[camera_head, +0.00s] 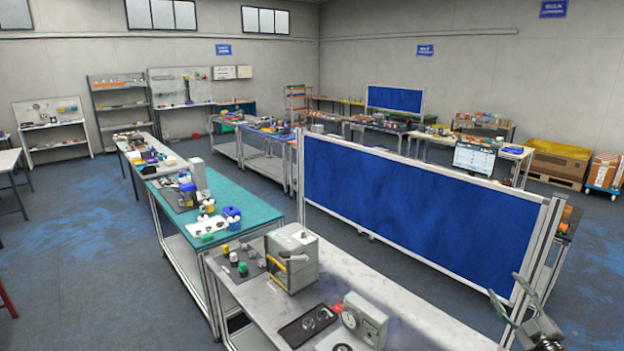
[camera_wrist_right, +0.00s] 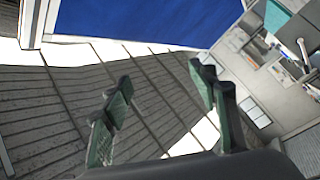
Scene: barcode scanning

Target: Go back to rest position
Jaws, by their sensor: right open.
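My right gripper (camera_head: 507,306) shows at the lower right of the head view, raised in front of the blue partition panel (camera_head: 415,200). In the right wrist view its two green-padded fingers (camera_wrist_right: 160,105) stand wide apart with nothing between them. The same blue panel (camera_wrist_right: 150,20) fills the top of the wrist view. My left gripper is in neither view.
A grey-topped bench (camera_head: 375,295) with a box-shaped machine (camera_head: 292,258) and a dial device (camera_head: 362,320) stands in front of the panel. A teal-topped bench (camera_head: 250,205) lies beyond it. Open floor (camera_head: 80,260) spreads at left.

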